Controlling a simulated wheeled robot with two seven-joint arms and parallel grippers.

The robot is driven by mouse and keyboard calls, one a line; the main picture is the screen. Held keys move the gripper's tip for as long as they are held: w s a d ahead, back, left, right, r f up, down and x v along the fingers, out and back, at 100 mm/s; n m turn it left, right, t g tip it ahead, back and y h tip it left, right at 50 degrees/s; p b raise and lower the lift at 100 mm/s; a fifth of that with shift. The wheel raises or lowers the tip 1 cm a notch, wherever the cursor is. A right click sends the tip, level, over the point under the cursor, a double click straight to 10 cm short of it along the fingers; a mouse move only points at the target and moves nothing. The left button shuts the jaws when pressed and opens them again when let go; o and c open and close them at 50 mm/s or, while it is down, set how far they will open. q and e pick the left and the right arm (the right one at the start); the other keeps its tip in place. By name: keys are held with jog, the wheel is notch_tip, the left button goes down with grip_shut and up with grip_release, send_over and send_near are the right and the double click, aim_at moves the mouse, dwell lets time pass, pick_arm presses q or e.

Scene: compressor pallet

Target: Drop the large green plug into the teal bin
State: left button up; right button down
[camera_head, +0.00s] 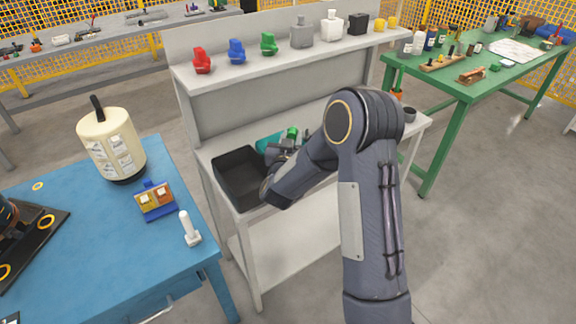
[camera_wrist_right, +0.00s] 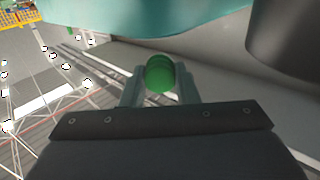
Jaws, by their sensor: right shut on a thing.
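The large green plug (camera_wrist_right: 160,74) sits between the two fingers of my right gripper (camera_wrist_right: 160,84) in the right wrist view. The gripper is shut on it. In the head view a bit of the green plug (camera_head: 292,132) shows by my right gripper (camera_head: 284,148), which is partly hidden behind my forearm. The teal bin (camera_head: 266,142) stands on the lower shelf, mostly hidden by my arm; its teal side (camera_wrist_right: 130,16) fills the top of the wrist view. I cannot tell whether the plug is over the bin. My left gripper is not in view.
A black bin (camera_head: 240,178) stands beside the teal one, to its left. Red, blue and green parts (camera_head: 268,43) and grey, white and black ones line the upper shelf. A blue table (camera_head: 90,250) is at left, a green table (camera_head: 465,92) at right.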

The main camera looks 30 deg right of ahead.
jog(key=shift+f, duration=0.3)
jog(key=c, duration=1)
grip_release()
jog(key=shift+c, duration=0.2)
jog(key=shift+s, duration=0.1)
jog(key=b+v, duration=0.1)
jog(key=v, duration=0.6)
jog(key=shift+s+a, duration=0.25)
